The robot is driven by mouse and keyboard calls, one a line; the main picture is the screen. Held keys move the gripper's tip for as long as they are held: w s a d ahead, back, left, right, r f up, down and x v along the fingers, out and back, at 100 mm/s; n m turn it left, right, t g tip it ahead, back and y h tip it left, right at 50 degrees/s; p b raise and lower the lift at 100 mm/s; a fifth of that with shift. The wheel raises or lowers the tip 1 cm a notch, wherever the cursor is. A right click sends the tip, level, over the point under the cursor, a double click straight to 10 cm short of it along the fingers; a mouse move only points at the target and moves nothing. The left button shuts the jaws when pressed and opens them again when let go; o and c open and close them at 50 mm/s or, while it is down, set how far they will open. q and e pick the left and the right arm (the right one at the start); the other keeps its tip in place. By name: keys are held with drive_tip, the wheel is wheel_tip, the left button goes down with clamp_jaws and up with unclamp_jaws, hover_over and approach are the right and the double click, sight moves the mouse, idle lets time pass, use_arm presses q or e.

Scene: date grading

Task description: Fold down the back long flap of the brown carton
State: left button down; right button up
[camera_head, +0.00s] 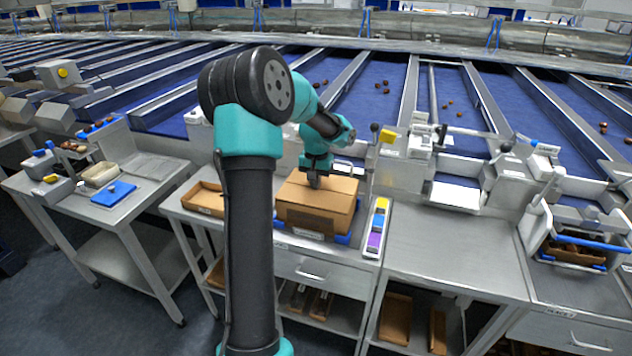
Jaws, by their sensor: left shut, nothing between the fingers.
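The brown carton (305,218) stands on the steel bench left of centre, with blue pieces at its base. Its top looks mostly covered by flat brown flaps; I cannot tell each flap apart at this size. My left gripper (314,183) is shut and empty, pointing down at the back part of the carton's top. Its tips are touching or just above the cardboard; I cannot tell which. My right gripper is not in view.
A strip of coloured blocks (377,228) stands right of the carton. A shallow brown tray (204,198) lies to its left. The steel bench top (450,255) further right is clear. Sorting machinery with a blue-lined belt (375,95) rises behind.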

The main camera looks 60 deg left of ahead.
use_arm(q)
drive_tip(key=shift+s+r, duration=0.1)
drive_tip(key=shift+r, duration=0.15)
drive_tip(key=shift+r, duration=0.1)
idle(0.3)
drive_tip(key=shift+r, duration=0.55)
wheel_tip(320, 180, up, 13)
drive_tip(key=shift+f, duration=0.1)
